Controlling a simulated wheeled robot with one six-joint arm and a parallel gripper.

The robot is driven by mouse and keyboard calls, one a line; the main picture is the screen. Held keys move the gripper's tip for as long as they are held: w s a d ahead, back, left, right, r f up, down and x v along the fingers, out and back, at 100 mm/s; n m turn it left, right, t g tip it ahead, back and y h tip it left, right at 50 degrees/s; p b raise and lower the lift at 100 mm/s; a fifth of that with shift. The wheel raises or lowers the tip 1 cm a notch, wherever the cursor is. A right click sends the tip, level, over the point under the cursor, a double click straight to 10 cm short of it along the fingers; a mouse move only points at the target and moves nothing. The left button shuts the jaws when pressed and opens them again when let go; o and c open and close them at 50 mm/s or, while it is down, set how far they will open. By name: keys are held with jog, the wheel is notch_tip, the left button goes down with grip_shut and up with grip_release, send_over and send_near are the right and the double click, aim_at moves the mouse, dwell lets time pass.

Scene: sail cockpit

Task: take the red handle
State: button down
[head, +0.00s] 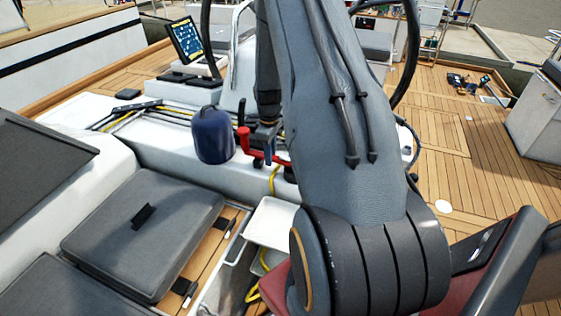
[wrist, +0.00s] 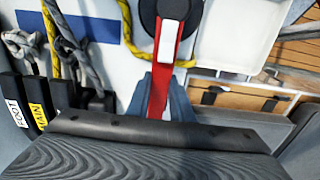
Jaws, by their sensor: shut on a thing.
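The red handle (head: 250,150) shows in the head view beside a dark blue rounded cover, partly hidden by my arm. It has an upright red part and a lower red arm reaching right. My gripper (head: 267,150) is at this lower arm. In the wrist view the red handle (wrist: 164,65) runs up between the fingers of my gripper (wrist: 160,98), with a white piece on it and a dark round part behind. My gripper is shut on the red handle. Whether the handle still touches its mount cannot be told.
The dark blue cover (head: 212,135) stands close left of the handle. Ropes and labelled black clutches (wrist: 22,100) lie at the left of the wrist view. A grey cushion (head: 145,230) and a screen (head: 186,40) are in the head view. Open teak deck (head: 450,130) lies right.

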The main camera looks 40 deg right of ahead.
jog(key=shift+r+p, duration=1.1)
jog(key=shift+r, duration=1)
